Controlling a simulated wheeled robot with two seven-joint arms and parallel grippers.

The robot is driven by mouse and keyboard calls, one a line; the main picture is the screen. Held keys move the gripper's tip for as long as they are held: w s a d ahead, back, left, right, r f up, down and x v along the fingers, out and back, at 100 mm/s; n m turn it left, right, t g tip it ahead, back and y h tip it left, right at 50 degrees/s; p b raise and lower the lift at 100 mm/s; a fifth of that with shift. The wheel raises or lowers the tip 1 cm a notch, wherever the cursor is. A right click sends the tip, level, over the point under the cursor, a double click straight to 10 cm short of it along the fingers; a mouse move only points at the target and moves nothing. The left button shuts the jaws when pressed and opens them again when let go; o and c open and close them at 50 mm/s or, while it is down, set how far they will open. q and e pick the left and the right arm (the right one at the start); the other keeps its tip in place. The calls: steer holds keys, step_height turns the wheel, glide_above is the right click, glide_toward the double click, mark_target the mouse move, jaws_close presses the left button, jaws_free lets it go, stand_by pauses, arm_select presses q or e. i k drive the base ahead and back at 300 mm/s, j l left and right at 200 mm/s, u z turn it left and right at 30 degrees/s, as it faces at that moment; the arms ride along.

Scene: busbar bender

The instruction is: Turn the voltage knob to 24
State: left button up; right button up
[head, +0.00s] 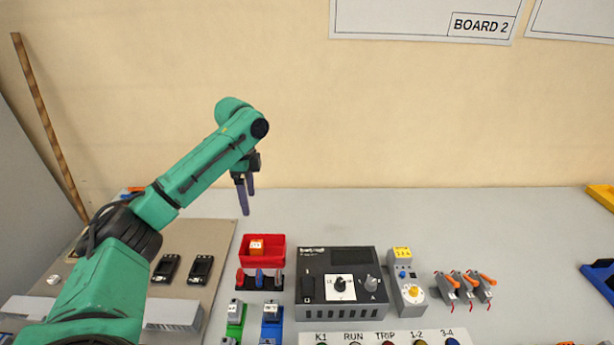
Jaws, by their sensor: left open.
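The dark power supply box (313,260) stands on the grey bench at the lower middle, with a dark screen on its upper right. The voltage knob (340,284) appears to be the black knob on the white patch marked V. A grey knob (371,283) sits to its right. The settings are too small to read. My left gripper (247,196) is open and empty, fingers pointing down, above the back of the bench. It is up and left of the box, apart from it. My right gripper is not in view.
A red bin (264,262) with an orange block stands left of the box. A labelled strip (390,338) lies in front.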

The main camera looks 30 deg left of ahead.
mark_target(340, 287)
steer(key=k, duration=2)
